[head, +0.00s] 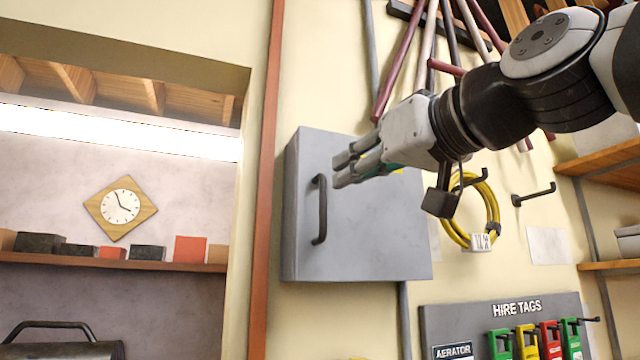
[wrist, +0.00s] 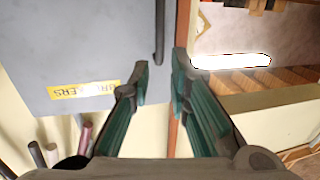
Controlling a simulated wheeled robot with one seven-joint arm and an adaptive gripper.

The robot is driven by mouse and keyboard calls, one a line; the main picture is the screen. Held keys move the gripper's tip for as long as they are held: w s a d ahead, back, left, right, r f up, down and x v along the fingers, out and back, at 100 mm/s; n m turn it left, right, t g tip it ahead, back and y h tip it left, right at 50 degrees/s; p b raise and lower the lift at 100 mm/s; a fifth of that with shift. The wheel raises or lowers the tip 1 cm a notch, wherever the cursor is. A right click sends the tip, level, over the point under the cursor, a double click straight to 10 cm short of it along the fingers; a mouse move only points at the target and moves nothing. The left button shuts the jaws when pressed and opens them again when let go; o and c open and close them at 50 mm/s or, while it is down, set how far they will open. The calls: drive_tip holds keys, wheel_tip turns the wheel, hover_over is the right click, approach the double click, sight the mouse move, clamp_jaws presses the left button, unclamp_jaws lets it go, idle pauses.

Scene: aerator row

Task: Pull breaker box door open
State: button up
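The grey breaker box (head: 375,235) hangs on the cream wall, its door closed. A black vertical bar handle (head: 321,210) sits near the door's left edge. My gripper (head: 341,170) is in front of the upper door, its fingertips beside the handle's upper part. In the wrist view, which is upside down, the two fingers (wrist: 162,68) stand apart with nothing between their pads. The handle (wrist: 159,30) shows in line with the gap; I cannot tell how far beyond the tips it lies. The yellow BREAKERS label (wrist: 84,92) is mostly hidden by my gripper in the head view.
A brown wooden post (head: 266,180) runs just left of the box, beside an opening with a shelf (head: 120,262) and clock (head: 120,207). A yellow cable coil (head: 490,210) and a hire tags board (head: 440,312) are to the right. Long-handled tools (head: 400,55) hang above.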

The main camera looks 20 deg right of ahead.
sight(325, 185)
drive_tip(key=w, duration=0.2)
drive_tip(key=w+a, duration=0.1)
drive_tip(key=w, duration=0.2)
drive_tip(key=w+p, duration=0.1)
drive_tip(key=w, duration=0.2)
drive_tip(key=shift+w+a, duration=0.1)
drive_tip(key=shift+a, duration=0.2)
clamp_jaws()
